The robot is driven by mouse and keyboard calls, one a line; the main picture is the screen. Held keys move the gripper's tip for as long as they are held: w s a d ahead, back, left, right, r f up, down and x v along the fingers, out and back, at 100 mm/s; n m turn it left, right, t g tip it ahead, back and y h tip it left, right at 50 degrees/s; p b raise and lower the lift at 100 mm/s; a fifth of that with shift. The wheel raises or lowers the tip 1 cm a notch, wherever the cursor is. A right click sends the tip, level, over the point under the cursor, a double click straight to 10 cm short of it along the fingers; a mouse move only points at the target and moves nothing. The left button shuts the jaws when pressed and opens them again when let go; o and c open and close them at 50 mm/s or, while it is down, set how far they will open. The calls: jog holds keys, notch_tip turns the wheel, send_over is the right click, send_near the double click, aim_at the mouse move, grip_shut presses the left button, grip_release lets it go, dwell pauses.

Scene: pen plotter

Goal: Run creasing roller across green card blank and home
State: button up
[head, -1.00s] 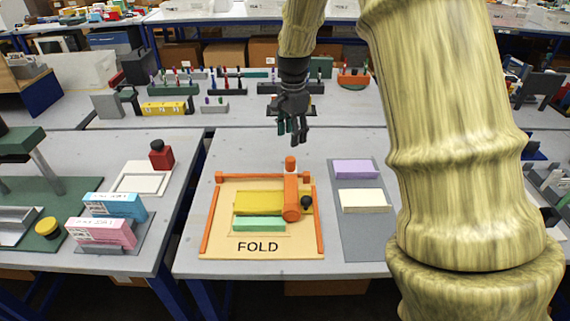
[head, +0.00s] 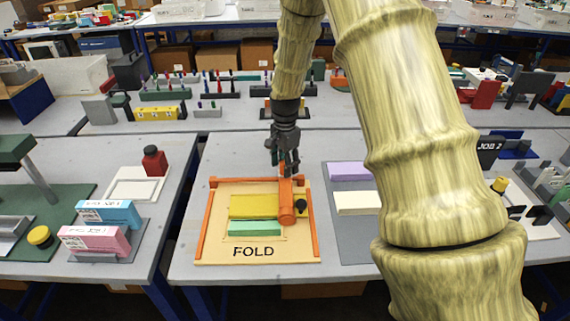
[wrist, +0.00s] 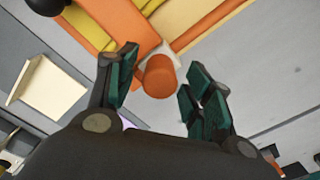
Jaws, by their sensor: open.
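The orange creasing roller (head: 286,205) lies across the right part of the tan FOLD board (head: 215,252). The green card blank (head: 254,228) lies flat on the board, left of the roller's near end and in front of a yellow slab (head: 255,206). My gripper (head: 286,168) is at the roller's far end and partly hides it. In the wrist view, an upright orange knob (wrist: 160,76) stands between the two open fingers of my gripper (wrist: 160,85). I see a gap on both sides of the knob, and nothing is held.
Orange rails (head: 205,220) edge the board. A black knob (head: 301,206) sits beside the roller. Right of the board, a grey mat holds lilac (head: 350,171) and cream (head: 358,203) blocks. My arm covers the right of the head view.

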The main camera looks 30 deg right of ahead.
jog(key=shift+f, duration=0.3)
